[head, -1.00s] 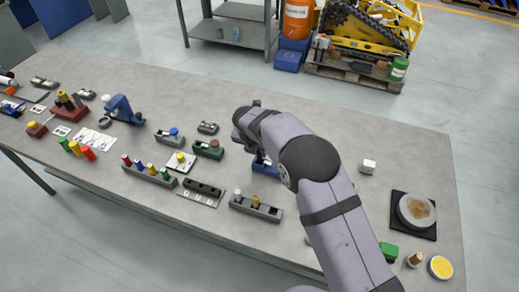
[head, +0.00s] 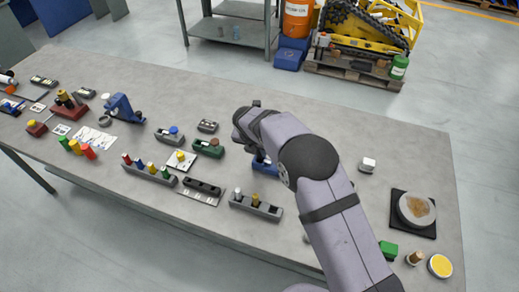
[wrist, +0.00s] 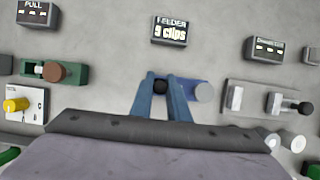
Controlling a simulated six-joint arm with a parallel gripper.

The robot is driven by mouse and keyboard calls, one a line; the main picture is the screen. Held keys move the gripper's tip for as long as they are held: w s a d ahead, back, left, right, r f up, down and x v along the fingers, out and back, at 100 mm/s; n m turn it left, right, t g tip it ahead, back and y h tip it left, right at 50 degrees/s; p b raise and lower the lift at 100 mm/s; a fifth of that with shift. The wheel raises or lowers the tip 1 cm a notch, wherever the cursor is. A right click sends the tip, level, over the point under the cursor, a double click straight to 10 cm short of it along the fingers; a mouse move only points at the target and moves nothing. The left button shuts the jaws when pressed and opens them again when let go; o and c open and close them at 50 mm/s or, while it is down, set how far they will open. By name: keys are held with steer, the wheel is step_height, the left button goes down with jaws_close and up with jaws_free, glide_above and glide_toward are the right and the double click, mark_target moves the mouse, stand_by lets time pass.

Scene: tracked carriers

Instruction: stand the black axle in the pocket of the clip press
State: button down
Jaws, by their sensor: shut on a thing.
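My gripper (wrist: 161,92) is shut on the black axle (wrist: 160,86); only the axle's dark round end shows between the fingertips in the wrist view. The blue clip press (wrist: 190,88) is right behind the fingertips, with a paler round blue part on its right. The axle end lies over the left part of the press; I cannot tell whether it is in the pocket or above it. In the head view my arm covers the gripper and axle, and only a bit of the blue press (head: 259,162) shows.
A small "9 clips" display (wrist: 169,30) stands behind the press. A green block with a brown knob (wrist: 55,73) is to the left. A grey carrier (wrist: 258,97) with a black-topped peg is to the right. In the head view, a grey block with pegs (head: 256,207) sits near the front edge.

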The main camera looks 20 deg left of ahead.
steer(key=c, duration=1.1)
jaws_free()
steer(key=shift+r, duration=0.15)
steer(key=shift+r+p, duration=3.05)
steer(key=shift+r, duration=0.35)
